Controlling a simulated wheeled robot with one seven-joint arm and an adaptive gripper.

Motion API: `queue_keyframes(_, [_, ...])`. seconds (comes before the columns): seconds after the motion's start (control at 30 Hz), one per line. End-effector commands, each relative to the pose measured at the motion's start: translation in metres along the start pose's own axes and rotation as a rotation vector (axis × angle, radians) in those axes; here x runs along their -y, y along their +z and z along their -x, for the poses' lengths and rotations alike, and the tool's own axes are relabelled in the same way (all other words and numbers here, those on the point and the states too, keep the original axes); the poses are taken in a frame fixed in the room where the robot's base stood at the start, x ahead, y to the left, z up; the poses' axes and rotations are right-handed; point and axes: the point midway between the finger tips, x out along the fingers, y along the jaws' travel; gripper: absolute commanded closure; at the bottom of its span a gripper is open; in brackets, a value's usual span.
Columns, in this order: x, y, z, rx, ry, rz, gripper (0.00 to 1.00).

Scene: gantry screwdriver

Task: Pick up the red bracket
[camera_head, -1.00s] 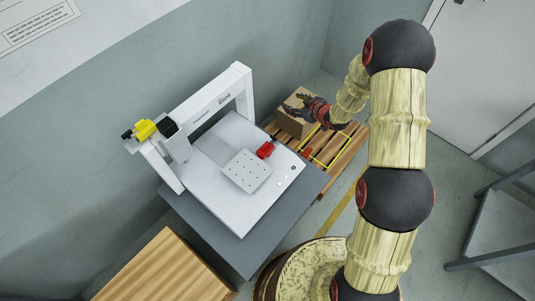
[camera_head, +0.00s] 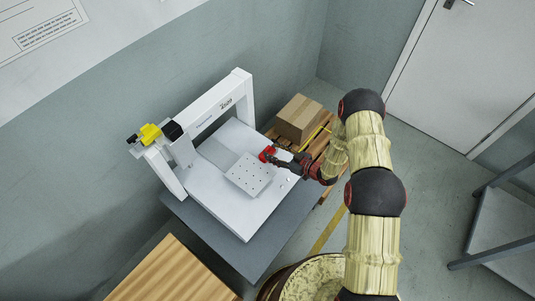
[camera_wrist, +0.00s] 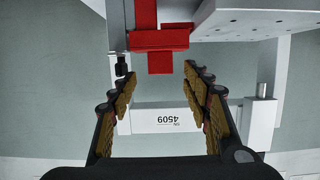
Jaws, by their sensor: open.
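The red bracket (camera_head: 266,153) sits at the right edge of the white machine bed, beside a perforated plate (camera_head: 248,174). My gripper (camera_head: 276,160) is at the bracket's right side, very close to it in the head view. In the wrist view the bracket (camera_wrist: 160,40) is red and blocky, at the top centre just beyond my fingertips. My open gripper (camera_wrist: 158,76) has its fingers spread to either side of the bracket's line, with nothing between them. I cannot tell whether a fingertip touches the bracket.
The white gantry frame (camera_head: 208,108) with a yellow and black screwdriver unit (camera_head: 151,133) stands over the bed's left and back. A cardboard box (camera_head: 299,118) rests on a wooden pallet behind my gripper. A wooden surface (camera_head: 172,272) is at the front left.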

Motion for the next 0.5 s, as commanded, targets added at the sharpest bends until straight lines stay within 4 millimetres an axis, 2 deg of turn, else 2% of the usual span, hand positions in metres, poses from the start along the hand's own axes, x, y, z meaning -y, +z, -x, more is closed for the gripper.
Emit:
queue_keyframes(0.23, [0.002,0.001,-0.036,-0.001,-0.002,0.002,0.52])
queue_keyframes(0.5, [0.001,0.0,-0.044,0.001,0.0,-0.001,0.52])
